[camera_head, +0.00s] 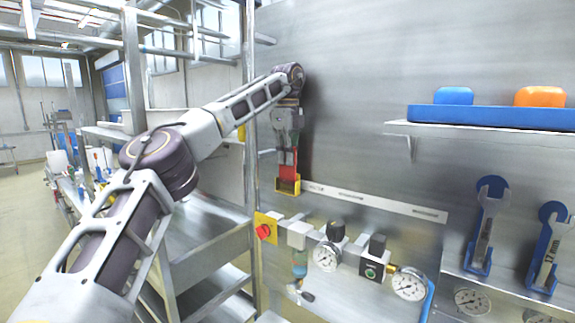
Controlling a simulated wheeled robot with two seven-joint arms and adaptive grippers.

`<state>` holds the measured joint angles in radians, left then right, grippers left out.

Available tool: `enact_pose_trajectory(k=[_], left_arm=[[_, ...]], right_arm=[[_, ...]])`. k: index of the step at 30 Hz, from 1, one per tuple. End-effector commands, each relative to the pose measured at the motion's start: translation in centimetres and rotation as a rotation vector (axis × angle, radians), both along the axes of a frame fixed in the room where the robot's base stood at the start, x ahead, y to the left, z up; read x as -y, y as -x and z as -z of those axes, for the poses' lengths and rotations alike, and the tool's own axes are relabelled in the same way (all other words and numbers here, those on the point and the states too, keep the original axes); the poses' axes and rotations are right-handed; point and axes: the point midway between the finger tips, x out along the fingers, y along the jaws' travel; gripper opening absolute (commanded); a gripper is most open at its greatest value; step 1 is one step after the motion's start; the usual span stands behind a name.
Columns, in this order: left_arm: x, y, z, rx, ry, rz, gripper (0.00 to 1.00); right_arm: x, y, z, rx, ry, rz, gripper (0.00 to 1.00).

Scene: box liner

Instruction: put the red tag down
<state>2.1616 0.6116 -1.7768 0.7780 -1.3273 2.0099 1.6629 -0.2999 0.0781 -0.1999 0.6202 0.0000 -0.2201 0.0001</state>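My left gripper (287,150) points down in front of the grey metal panel and appears shut on the upper part of a red tag (288,171). The tag hangs upright below the fingers. A small yellow holder (288,187) is fixed on the panel. The tag's lower end is at the holder's opening, and its tip is hidden or too small to make out. I cannot tell how deep it sits in the holder. My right gripper is not in view.
A shelf (480,129) with a blue tray (490,118) juts out at the right. Wrenches hang below.

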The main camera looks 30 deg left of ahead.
Motion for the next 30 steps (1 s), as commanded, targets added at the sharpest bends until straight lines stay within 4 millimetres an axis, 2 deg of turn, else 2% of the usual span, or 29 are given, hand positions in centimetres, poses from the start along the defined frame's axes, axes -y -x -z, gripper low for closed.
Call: enact_pose_trajectory(k=[3,9,26,27,30], left_arm=[[0.0,0.0,1.2,-0.005,0.002,0.002,0.0],[0.0,0.0,2.1,-0.003,0.001,0.0,0.0],[0.0,0.0,2.6,-0.001,0.0,0.0,0.0],[0.0,0.0,2.6,-0.001,0.0,0.0,0.07],[0.0,0.0,2.5,-0.001,0.0,0.0,0.2]], right_arm=[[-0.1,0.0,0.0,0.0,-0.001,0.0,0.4],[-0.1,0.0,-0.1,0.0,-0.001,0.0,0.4],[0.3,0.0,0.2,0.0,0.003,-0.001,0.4],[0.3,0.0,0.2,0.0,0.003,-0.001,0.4],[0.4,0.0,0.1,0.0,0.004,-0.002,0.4]])
